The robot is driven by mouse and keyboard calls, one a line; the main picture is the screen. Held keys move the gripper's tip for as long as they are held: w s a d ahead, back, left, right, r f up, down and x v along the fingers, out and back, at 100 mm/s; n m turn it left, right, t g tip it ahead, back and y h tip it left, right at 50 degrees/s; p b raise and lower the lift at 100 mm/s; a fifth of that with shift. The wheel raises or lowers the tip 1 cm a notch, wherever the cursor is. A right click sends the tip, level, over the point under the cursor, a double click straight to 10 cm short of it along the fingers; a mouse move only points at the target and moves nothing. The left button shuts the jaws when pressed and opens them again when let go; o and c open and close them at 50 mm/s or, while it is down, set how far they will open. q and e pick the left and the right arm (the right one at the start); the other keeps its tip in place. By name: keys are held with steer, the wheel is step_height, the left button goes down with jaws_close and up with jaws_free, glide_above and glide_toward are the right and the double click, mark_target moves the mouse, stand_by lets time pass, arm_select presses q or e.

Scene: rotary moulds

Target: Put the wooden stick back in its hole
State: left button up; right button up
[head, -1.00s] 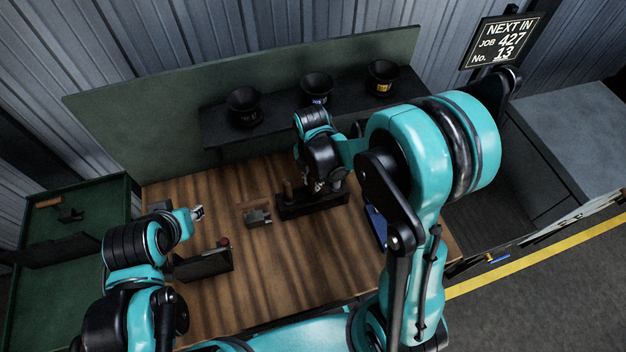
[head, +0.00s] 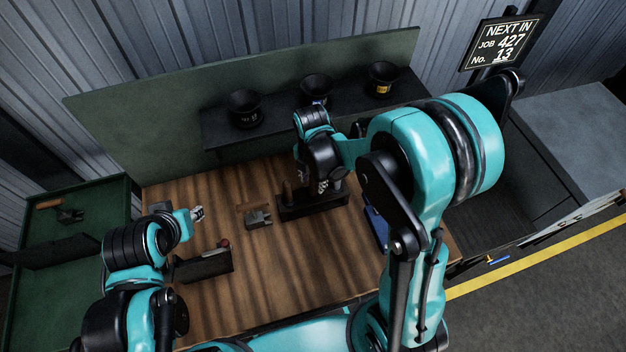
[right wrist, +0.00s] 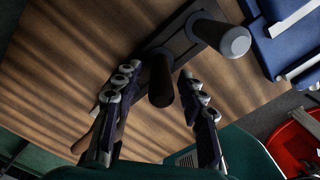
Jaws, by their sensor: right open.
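A dark block (head: 312,206) lies on the wooden bench, and a brown upright stick (head: 288,191) stands at its left end in the head view. My right gripper (head: 326,188) is low over the block's right part. In the right wrist view my right gripper (right wrist: 158,97) is open, its fingers on either side of a dark upright stick (right wrist: 160,80). A grey cylinder with a pale end (right wrist: 228,38) stands beside it on the same block. I cannot tell whether the fingers touch the dark stick; no hole shows. My left gripper (head: 198,214) hangs over the bench's left side, its fingers too small to read.
A grey tool (head: 258,217) lies left of the block. A dark holder with a red knob (head: 205,263) sits near my left arm. Several black cups (head: 244,106) stand on the rear shelf. A blue object (head: 376,228) lies to the right. The bench's middle front is clear.

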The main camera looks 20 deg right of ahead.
step_height(320, 180, up, 10)
steer(key=shift+s+a+r+p, duration=0.1)
steer(key=shift+r+p, duration=0.15)
steer(key=shift+p, duration=0.5)
steer(key=shift+r, duration=0.6)
steer(key=s+d+r+m+t, duration=0.2)
steer(key=s+m, duration=0.3)
steer(key=m, duration=0.7)
steer(key=s+d+r+m+t, duration=0.2)
steer(key=s+m+t, duration=0.3)
steer(key=m, duration=0.8)
steer(key=shift+s+d+r+m, duration=0.15)
steer(key=shift+d+r+m, duration=0.2)
steer(key=shift+r, duration=0.45)
